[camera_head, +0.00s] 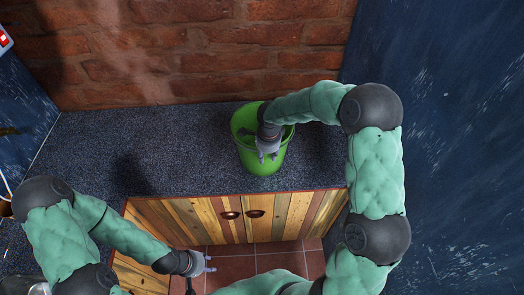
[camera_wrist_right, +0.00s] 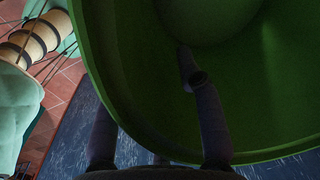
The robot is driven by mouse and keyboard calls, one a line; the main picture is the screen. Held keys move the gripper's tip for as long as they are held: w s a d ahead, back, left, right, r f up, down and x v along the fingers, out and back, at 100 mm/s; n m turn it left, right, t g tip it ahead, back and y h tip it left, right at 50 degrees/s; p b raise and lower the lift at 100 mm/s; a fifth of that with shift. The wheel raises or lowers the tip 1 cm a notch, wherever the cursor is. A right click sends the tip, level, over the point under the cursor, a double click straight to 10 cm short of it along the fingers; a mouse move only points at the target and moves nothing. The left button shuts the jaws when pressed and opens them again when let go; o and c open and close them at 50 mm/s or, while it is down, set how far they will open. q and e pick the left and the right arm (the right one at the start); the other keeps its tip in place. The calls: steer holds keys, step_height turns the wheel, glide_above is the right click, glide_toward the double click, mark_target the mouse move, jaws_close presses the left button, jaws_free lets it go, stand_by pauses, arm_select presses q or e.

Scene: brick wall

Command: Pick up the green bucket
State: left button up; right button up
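The green bucket (camera_head: 262,165) stands on the dark speckled countertop (camera_head: 190,150), near its front edge. My right gripper (camera_head: 268,155) is over the bucket's rim, pointing toward the front of the counter. In the right wrist view the bucket (camera_wrist_right: 150,85) fills much of the picture. There the right gripper's (camera_wrist_right: 150,110) fingers are spread, one over the inside of the bucket and one outside, with the bucket's wall between them. Whether either finger touches the wall is unclear. My left gripper (camera_head: 208,263) is open and empty, low in front of the wooden cabinet, away from the bucket.
The wooden cabinet (camera_head: 180,215) with dark handles is below the counter. A brick wall (camera_head: 200,60) stands behind, and a dark blue wall (camera_head: 460,150) is at the right. The counter left of the bucket is clear. Red floor tiles (camera_head: 285,262) show in front.

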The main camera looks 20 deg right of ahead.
steer(key=shift+w+f, duration=0.1)
steer(key=shift+f, duration=0.4)
jaws_close()
steer(key=shift+r, duration=0.25)
